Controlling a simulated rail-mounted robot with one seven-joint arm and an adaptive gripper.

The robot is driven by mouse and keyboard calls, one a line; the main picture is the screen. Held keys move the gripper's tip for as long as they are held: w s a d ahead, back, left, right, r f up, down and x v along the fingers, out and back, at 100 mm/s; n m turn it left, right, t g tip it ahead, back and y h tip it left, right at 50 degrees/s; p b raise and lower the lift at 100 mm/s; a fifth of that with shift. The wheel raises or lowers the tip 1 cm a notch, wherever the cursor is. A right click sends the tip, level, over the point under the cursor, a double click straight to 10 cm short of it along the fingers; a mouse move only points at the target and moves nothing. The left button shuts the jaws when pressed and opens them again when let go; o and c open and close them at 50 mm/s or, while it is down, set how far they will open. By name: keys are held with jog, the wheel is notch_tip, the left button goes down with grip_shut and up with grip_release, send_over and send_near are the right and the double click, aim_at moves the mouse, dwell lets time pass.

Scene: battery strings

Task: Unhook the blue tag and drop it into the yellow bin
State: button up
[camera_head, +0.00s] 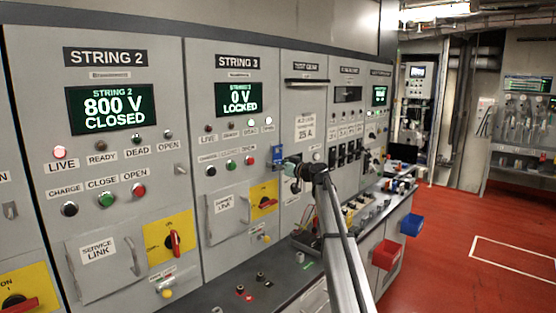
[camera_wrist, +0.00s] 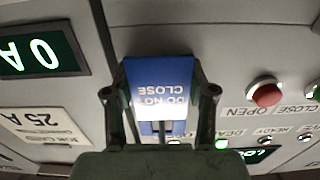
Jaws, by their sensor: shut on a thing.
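The blue tag (camera_wrist: 160,75), printed "DO NOT CLOSE", is between the fingers of my gripper (camera_wrist: 158,88), which is shut on it. In the head view the blue tag (camera_head: 276,157) is a small blue patch at the grey cabinet front, just right of the String 3 buttons. My gripper (camera_head: 291,166) is beside it, partly hidden by my own arm. I cannot tell whether the tag is still on its hook. I cannot make out a yellow bin in either view.
A blue bin (camera_head: 411,225) and a red bin (camera_head: 385,254) hang on the bench's right side. A dark bench top (camera_head: 262,272) with small parts runs below the cabinets. A red button (camera_wrist: 266,95) is near the tag. The red floor (camera_head: 450,210) is open.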

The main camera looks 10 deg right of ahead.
jog(key=shift+r+b, duration=0.5)
jog(key=shift+b, duration=0.05)
dwell(0.4)
jog(key=shift+s+d, duration=0.1)
jog(key=shift+s, duration=0.05)
jog(key=b+v, duration=0.5)
jog(key=v, duration=0.3)
jog(key=shift+s+d+b, duration=0.2)
jog(key=shift+s+b, duration=0.1)
jog(key=shift+b, duration=0.05)
dwell(1.5)
